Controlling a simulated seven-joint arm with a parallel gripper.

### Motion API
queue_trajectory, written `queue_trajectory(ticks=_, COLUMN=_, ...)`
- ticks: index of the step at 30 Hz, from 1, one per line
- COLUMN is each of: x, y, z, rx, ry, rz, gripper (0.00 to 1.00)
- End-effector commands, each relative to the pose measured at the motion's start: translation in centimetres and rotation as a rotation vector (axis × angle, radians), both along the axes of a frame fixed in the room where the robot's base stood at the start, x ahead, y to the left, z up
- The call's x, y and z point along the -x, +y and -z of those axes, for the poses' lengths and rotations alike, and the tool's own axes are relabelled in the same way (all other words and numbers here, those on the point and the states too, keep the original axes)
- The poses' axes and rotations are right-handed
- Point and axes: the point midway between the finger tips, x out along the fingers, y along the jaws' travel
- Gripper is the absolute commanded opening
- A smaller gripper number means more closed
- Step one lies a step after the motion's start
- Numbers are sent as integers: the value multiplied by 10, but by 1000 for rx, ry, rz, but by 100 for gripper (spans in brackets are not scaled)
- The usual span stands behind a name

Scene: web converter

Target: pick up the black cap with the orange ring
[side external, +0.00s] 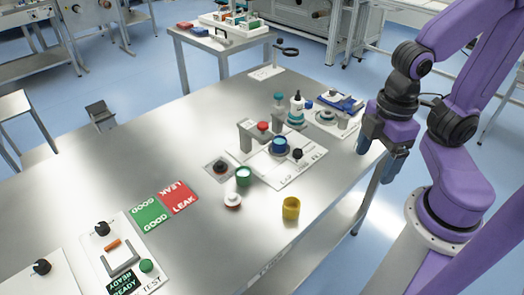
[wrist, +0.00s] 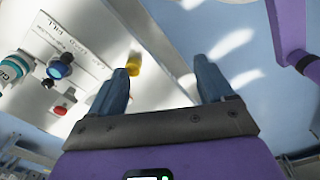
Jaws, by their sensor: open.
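My gripper (side external: 379,158) hangs open and empty at the right, beyond the table's right edge, with its fingers pointing down. In the wrist view its two blue-grey fingers (wrist: 164,68) stand wide apart with nothing between their tips. A small round dark piece with a reddish-orange ring (side external: 220,167) lies on a square grey plate near the middle of the table, well left of my gripper. It looks like the black cap, but it is too small to be sure. I cannot make it out in the wrist view.
A yellow cup (side external: 291,208) stands near the table's front edge, and also shows in the wrist view (wrist: 134,65). A green cup (side external: 243,176) and a white-and-red round piece (side external: 233,200) stand near the plate. A white station board (side external: 285,176) holds a blue-topped part (side external: 279,145).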

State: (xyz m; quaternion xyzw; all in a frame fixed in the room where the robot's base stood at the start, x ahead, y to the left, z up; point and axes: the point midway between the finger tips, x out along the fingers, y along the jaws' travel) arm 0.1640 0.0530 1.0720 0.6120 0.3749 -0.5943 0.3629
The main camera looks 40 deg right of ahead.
Motion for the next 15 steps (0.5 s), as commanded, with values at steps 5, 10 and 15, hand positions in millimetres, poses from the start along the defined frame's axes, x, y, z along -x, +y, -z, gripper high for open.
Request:
queue_trajectory(ticks=5, x=-2, y=2, z=0, rx=0, ry=0, rz=15, gripper=81)
queue_trajectory(ticks=10, x=-27, y=20, z=-5, rx=2, ry=5, rz=171, gripper=81)
queue_trajectory(ticks=15, x=-75, y=51, z=-10, rx=3, ry=12, rz=475, gripper=81)
